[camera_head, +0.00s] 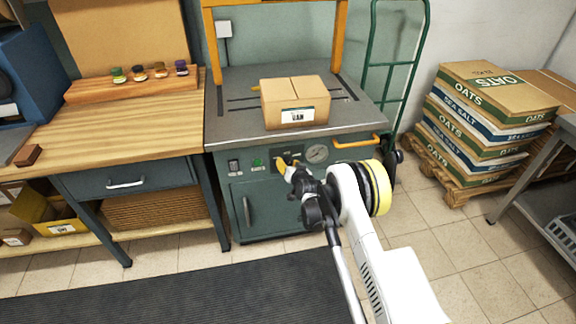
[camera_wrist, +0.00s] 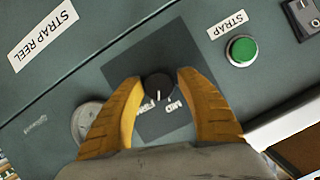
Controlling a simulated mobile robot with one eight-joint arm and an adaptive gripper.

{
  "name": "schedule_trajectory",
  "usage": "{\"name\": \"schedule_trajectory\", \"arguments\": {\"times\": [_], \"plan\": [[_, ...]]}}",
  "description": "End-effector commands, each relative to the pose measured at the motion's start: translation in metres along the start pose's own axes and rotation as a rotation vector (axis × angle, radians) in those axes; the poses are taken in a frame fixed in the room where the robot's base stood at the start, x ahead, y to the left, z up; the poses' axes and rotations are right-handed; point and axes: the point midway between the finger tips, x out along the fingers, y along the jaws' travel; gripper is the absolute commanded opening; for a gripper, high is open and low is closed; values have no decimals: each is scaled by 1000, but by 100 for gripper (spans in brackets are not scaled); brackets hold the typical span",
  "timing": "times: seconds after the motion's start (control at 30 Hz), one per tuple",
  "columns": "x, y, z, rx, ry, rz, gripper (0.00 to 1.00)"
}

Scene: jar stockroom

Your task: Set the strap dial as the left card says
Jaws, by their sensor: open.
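The strap dial, a black round knob (camera_wrist: 158,85), sits on a dark square plate (camera_wrist: 180,55) on the grey-green machine front. Its white mark points down in the wrist view, between a "MID" label and another partly hidden label. My gripper (camera_wrist: 158,79) is open, with one yellow finger on each side of the knob; I cannot tell whether they touch it. In the head view my gripper (camera_head: 286,164) is at the machine's panel and hides the dial. I cannot make out a left card with a readable setting.
A carton (camera_head: 296,103) stands on the machine top (camera_head: 235,128). An orange handle (camera_head: 357,141) sticks out at the right. A wooden workbench (camera_head: 130,125) stands left.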

Motion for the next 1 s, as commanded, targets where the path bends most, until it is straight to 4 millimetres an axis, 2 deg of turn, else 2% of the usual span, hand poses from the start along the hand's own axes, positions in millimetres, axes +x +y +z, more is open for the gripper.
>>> {"name": "schedule_trajectory", "arguments": {"times": [0.17,0.2,0.3,0.67,1.0], "plan": [[0,0,0,0,0,0,42],[0,0,0,0,0,0,30],[0,0,0,0,0,0,3],[0,0,0,-23,1,9,3],[0,-1,0,-200,11,77,3]]}}
